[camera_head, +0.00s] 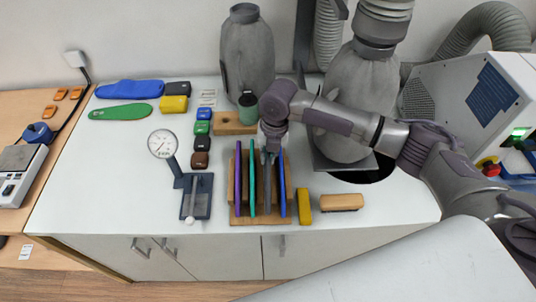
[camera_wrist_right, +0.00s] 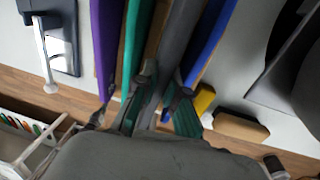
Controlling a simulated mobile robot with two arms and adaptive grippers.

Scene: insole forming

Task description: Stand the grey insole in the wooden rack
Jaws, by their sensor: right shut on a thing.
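The wooden rack (camera_head: 246,221) stands near the front middle of the white table. The grey insole (camera_head: 267,190) is upright in the rack, between a teal insole (camera_head: 253,180) and a blue insole (camera_head: 282,185); a purple insole (camera_head: 238,180) stands at the rack's left. My right gripper (camera_head: 270,148) is at the far upper end of the grey insole, shut on it. In the right wrist view the grey insole (camera_wrist_right: 180,40) runs between my fingers (camera_wrist_right: 160,112). Its lower edge is hidden, so I cannot tell whether it is fully seated. My left gripper is not in view.
A dial gauge (camera_head: 162,144) on a dark stand is left of the rack. A yellow block (camera_head: 304,207) and a wooden brush (camera_head: 342,202) lie close at its right. A wooden block (camera_head: 228,125) with a dark jar (camera_head: 248,105) is behind. Flat insoles lie back left.

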